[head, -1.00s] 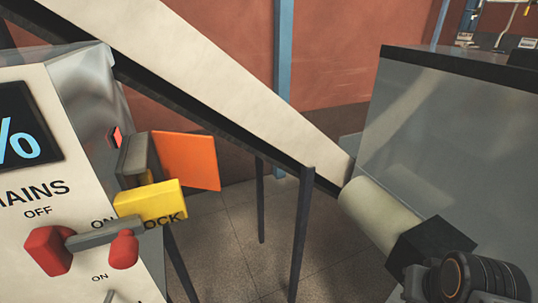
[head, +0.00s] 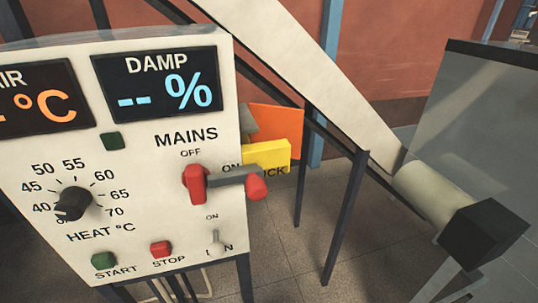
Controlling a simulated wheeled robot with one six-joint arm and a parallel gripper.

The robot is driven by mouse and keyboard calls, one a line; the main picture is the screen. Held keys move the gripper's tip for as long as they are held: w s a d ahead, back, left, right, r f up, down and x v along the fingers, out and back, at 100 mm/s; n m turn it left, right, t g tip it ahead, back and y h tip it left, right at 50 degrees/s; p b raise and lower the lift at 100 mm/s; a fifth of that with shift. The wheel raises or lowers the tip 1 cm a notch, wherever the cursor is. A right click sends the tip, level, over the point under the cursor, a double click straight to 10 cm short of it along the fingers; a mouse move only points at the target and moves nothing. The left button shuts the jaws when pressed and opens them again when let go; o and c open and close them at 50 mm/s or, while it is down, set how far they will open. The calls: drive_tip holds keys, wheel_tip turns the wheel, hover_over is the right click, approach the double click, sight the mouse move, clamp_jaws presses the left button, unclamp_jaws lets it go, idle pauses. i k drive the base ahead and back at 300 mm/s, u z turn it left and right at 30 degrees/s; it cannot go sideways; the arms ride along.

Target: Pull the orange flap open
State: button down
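The orange flap (head: 277,122) stands out at the right side of the control panel (head: 170,240), partly hidden behind a yellow block (head: 267,155). The flap is a flat, upright plate, and its left edge meets a small grey piece (head: 248,122). The yellow block has dark lettering at its lower edge, of which "CK" shows. I cannot tell whether the flap is open or shut. My gripper is not in view.
A red and grey MAINS lever (head: 228,178) sticks out just below the yellow block. A grey bin (head: 480,135) stands at the right. Open floor shows between.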

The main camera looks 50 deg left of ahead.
sight(274, 122)
drive_tip(key=k, duration=0.5)
drive_tip(key=u, duration=0.85)
